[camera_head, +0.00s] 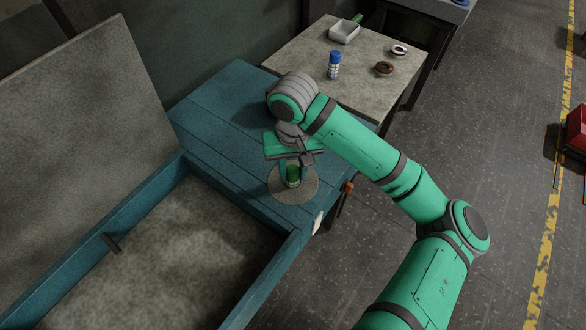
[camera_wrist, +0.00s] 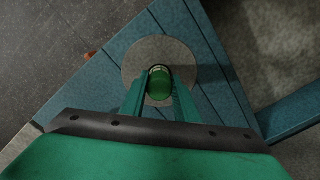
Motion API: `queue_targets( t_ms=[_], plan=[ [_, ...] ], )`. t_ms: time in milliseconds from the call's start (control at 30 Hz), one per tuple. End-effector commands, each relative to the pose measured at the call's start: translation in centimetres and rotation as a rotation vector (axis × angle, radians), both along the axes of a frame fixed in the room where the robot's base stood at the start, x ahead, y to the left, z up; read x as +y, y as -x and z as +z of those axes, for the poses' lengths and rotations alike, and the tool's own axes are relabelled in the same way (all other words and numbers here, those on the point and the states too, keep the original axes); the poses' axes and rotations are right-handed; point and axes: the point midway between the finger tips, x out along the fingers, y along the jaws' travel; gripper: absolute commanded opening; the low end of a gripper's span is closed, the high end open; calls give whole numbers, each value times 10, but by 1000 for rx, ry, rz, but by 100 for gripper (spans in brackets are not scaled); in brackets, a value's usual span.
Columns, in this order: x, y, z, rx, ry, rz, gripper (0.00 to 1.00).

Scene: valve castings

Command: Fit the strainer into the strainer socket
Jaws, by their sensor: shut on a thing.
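My gripper (camera_wrist: 159,98) points down over the blue bench, its two green fingers shut on either side of a small green cylinder, which I take to be the strainer (camera_wrist: 160,84). In the head view the strainer (camera_head: 292,177) looks upright, low over a round grey plate (camera_head: 307,193) near the bench's right edge. A pale and dark rim shows at the strainer's far side in the wrist view. The strainer socket cannot be made out; the strainer and fingers cover the plate's middle. I cannot tell whether the strainer touches the plate or sits in anything.
The blue bench (camera_head: 215,115) has a large open bin with a raised lid (camera_head: 85,130) at left. The bench around the plate is clear.

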Motion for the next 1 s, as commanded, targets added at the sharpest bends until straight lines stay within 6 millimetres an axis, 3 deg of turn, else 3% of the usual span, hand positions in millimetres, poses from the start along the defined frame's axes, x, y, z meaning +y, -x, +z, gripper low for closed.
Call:
queue_targets(
  t_ms=[533,567,633,1000],
  plan=[
    [0,0,-11,0,-1,-1,1],
    [0,0,-11,0,-1,-1,33],
    [0,0,-11,0,0,0,50],
    [0,0,-8,-1,1,0,50]
  ],
)
